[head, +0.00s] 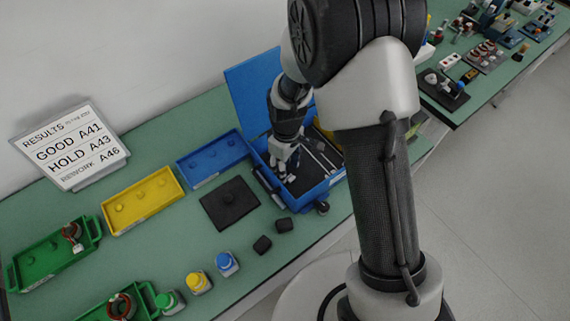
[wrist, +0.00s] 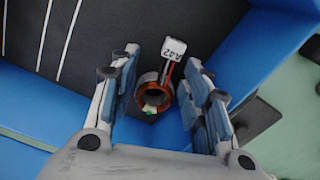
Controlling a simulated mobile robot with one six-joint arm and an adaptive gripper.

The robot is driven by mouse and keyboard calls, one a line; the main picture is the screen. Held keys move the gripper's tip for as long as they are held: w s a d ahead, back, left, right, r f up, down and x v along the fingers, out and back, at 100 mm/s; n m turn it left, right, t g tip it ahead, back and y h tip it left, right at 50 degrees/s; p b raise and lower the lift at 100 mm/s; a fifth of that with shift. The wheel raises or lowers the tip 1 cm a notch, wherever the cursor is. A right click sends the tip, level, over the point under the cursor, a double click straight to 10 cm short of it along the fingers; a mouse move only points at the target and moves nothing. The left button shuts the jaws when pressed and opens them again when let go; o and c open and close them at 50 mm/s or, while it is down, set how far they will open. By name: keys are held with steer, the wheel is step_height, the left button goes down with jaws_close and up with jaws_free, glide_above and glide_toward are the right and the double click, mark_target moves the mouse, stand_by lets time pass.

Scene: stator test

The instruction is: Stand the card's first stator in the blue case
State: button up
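The results card (head: 70,146) reads GOOD A41, HOLD A43, REWORK A46. The blue case (head: 318,192) is open, its lid raised behind. My gripper (head: 286,172) points down inside the case. In the wrist view a copper-wound stator ring (wrist: 154,96) stands on the case's dark floor near a blue wall. Its white tag (wrist: 173,48) seems to read A42, but the print is small and turned. My gripper's fingers (wrist: 163,98) are open on both sides of the ring, with a gap at the left. In the head view my gripper hides this stator.
A green tray (head: 27,270) holds another stator (head: 71,236); a second green tray holds a stator (head: 121,305) at the bottom edge. The yellow tray (head: 143,201) and blue tray (head: 212,157) hold no stator.

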steer(key=o, duration=0.3)
step_height(320, 180, up, 12)
steer(key=shift+w+d, duration=0.15)
stand_by(0.5)
stand_by(0.7)
steer(key=s+d+r+m+t, duration=0.1)
steer(key=s+d+r+m, duration=0.1)
steer(key=s+d+r, duration=0.3)
steer(key=s+d+r+m+t, duration=0.1)
steer(key=s+d+r+m, duration=0.15)
steer(key=r, duration=0.55)
steer(key=s+d+r+m+t, duration=0.1)
steer(key=s+m, duration=0.1)
steer(key=s, duration=0.2)
steer(key=s+d+r+m+t, duration=0.1)
steer(key=s+d+r+m, duration=0.1)
steer(key=s, duration=0.2)
steer(key=s+d+r+m, duration=0.1)
steer(key=s+m, duration=0.1)
steer(key=s, duration=0.2)
steer(key=shift+s+d+r+t, duration=0.15)
steer(key=shift+s+t, duration=0.2)
steer(key=shift+t, duration=0.05)
